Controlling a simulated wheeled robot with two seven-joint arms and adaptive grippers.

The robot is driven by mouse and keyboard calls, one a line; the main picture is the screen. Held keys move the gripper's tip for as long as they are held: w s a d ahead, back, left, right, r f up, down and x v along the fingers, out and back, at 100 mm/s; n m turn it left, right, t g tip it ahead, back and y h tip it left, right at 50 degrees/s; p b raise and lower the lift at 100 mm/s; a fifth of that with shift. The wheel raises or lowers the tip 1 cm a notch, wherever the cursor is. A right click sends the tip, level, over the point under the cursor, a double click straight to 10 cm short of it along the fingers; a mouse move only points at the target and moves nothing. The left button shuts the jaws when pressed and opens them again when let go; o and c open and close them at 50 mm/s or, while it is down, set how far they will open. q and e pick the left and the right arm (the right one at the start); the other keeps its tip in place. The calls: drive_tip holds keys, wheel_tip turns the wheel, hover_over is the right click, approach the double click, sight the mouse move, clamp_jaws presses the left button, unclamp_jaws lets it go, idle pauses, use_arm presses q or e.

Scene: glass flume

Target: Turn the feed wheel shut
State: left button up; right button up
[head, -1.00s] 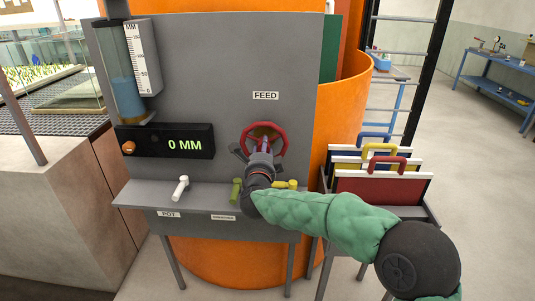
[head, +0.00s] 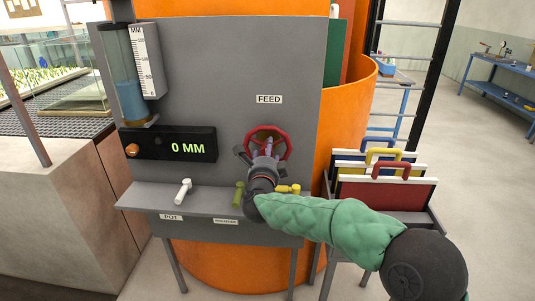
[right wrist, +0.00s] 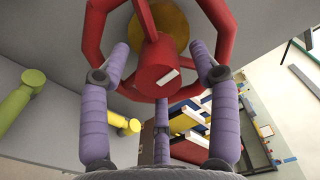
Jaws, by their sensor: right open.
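The red feed wheel (head: 283,141) sits on the grey panel under the FEED label (head: 269,99). In the right wrist view, the wheel's hub (right wrist: 150,72) has a white mark, and its rim and spokes fill the upper middle. My right gripper (head: 262,157) is in front of the wheel, with its purple fingers (right wrist: 161,75) open and spread around the hub. Fingertips reach close to the rim and spokes; I cannot tell whether they touch. Part of the wheel's lower rim is hidden by the hand. My left gripper is not in view.
The display (head: 168,144) reads 0 MM, below a gauge tube (head: 126,98) of blue liquid. White (head: 183,191), green (head: 238,194) and yellow (head: 288,189) handles stand at the shelf (head: 148,198). A rack with coloured, handled panels (head: 385,190) stands right, near my forearm.

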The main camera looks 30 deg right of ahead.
drive_tip(key=v, duration=1.2)
drive_tip(key=w+a+f+n+g+y+p, duration=0.1)
drive_tip(key=w+a+f+n+y, duration=0.15)
drive_tip(key=f+n, duration=0.4)
drive_tip(key=w+a+f+n+y, duration=0.2)
drive_tip(key=a+f+n+y, duration=0.1)
drive_tip(key=f, duration=0.7)
drive_tip(key=s+a+f+n+g+y+p, duration=0.1)
drive_tip(key=s+a+f+n+g+y, duration=0.15)
drive_tip(key=f, duration=0.55)
drive_tip(key=s+a+f+n+g+y, duration=0.15)
drive_tip(key=f+n, duration=0.25)
drive_tip(key=f, duration=0.4)
drive_tip(key=s+a+f+n+g+y, duration=0.1)
drive_tip(key=s+a+f+n+g, duration=0.1)
drive_tip(key=s+f, duration=0.4)
drive_tip(key=s+a+f+n+g+y+p, duration=0.1)
drive_tip(key=s+a+f+n+g, duration=0.2)
drive_tip(key=s+f, duration=0.4)
drive_tip(key=s+a+f+n+g+y+p, duration=0.1)
drive_tip(key=s+a+f+n+g+y, duration=0.1)
drive_tip(key=s+f, duration=0.4)
drive_tip(key=s+n+g, duration=0.1)
drive_tip(key=s+g, duration=0.1)
drive_tip(key=s, duration=0.3)
drive_tip(key=shift+s+a+f+g, duration=0.3)
drive_tip(key=shift+s+a+g, duration=0.05)
drive_tip(key=shift+a+g, duration=0.05)
